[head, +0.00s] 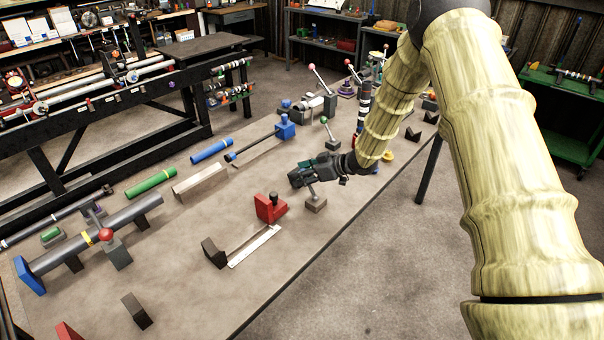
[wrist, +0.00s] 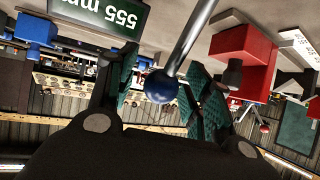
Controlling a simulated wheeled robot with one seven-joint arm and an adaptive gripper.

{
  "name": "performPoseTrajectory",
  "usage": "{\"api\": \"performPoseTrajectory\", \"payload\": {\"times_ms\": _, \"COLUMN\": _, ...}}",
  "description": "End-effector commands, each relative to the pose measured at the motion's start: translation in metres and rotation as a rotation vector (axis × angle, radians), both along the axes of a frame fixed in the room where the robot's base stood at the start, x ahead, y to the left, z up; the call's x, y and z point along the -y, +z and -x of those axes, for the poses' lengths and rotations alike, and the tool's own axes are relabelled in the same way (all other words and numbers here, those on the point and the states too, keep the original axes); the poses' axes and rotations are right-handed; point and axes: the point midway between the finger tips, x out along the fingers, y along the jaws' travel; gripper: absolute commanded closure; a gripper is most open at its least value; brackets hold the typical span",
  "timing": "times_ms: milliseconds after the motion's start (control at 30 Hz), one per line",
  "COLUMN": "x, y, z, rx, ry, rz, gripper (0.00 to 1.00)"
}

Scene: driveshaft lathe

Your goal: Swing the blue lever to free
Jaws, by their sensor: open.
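The blue lever shows in the wrist view as a blue ball knob (wrist: 161,87) on a grey metal rod (wrist: 192,38). The knob lies between the two teal-padded fingers of my gripper (wrist: 165,92), with a visible gap on at least the left side. My gripper is open around it. In the head view my gripper (head: 302,172) hangs over the lever's small grey base block (head: 316,204), and the short rod (head: 312,190) rises from it at a tilt. The knob is hidden by the gripper in the head view.
A red block with a dark knob (head: 268,207) stands just left of the lever base. A green-knobbed lever (head: 325,121) and a blue clamp with bar (head: 284,128) stand behind. A red-knobbed lever (head: 106,235) is at left. The table's front right area (head: 300,260) is clear.

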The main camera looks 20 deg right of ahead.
Motion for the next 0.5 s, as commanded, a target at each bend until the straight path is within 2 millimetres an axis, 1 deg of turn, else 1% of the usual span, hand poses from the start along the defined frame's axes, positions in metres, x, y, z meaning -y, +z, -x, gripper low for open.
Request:
{"api": "performPoseTrajectory", "payload": {"times_ms": 167, "x": 0.011, "y": 0.009, "z": 0.008, "rx": 0.001, "ry": -0.001, "rz": 0.0, "gripper": 0.49}}
{"api": "performPoseTrajectory", "payload": {"times_ms": 500, "x": 0.051, "y": 0.039, "z": 0.041, "rx": 0.001, "ry": -0.002, "rz": 0.0, "gripper": 0.49}}
